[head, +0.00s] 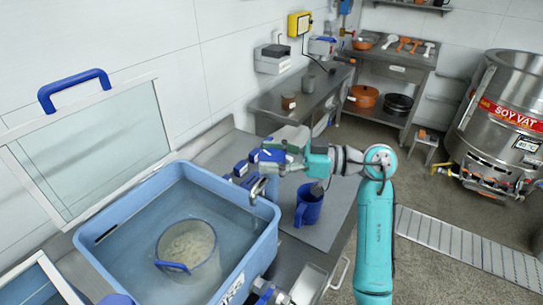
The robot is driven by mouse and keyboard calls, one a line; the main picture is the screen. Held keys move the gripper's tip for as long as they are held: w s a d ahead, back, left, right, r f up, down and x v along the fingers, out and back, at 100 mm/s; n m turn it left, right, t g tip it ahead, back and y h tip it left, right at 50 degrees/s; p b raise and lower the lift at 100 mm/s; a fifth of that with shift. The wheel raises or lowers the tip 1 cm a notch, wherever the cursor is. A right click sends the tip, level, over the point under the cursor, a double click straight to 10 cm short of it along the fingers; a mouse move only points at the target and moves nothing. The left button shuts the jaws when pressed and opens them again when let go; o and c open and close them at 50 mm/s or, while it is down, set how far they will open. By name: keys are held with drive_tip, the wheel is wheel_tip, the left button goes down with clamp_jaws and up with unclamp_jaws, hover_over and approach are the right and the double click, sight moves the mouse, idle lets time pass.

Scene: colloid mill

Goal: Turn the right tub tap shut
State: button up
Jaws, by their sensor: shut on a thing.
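The blue tub (190,173) holds water and stands at the lower left. The right tub tap has a metal spout (259,188) over the tub's far right corner. Its blue handle (255,156) is just above and behind the spout. My gripper (275,154) comes in from the right and is shut on this blue handle. The fingers partly hide the handle, so I cannot tell how far it is turned.
A round clear container (190,245) stands in the tub. A blue jug (308,207) stands on the steel bench (327,229) below my arm. A steel soy vat (505,115) is at the far right. Floor near the grating (465,250) is clear.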

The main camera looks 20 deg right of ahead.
drive_tip(key=m+t+h, duration=0.5)
drive_tip(key=t, duration=0.1)
drive_tip(key=shift+a+m+t+h, duration=0.1)
drive_tip(key=shift+m+t+h, duration=0.9)
drive_tip(key=shift+m+h, duration=0.4)
drive_tip(key=shift+h, duration=0.5)
drive_tip(key=shift+m+t+h, duration=0.7)
drive_tip(key=shift+m+h, duration=0.4)
drive_tip(key=shift+h, duration=0.5)
drive_tip(key=shift+m+h, duration=0.3)
drive_tip(key=shift+h, duration=0.1)
drive_tip(key=o, duration=1.2)
drive_tip(key=shift+c, duration=0.2)
drive_tip(key=shift+d+n+y, duration=0.2)
drive_tip(key=shift+n+y, duration=0.2)
drive_tip(key=shift+y, duration=0.2)
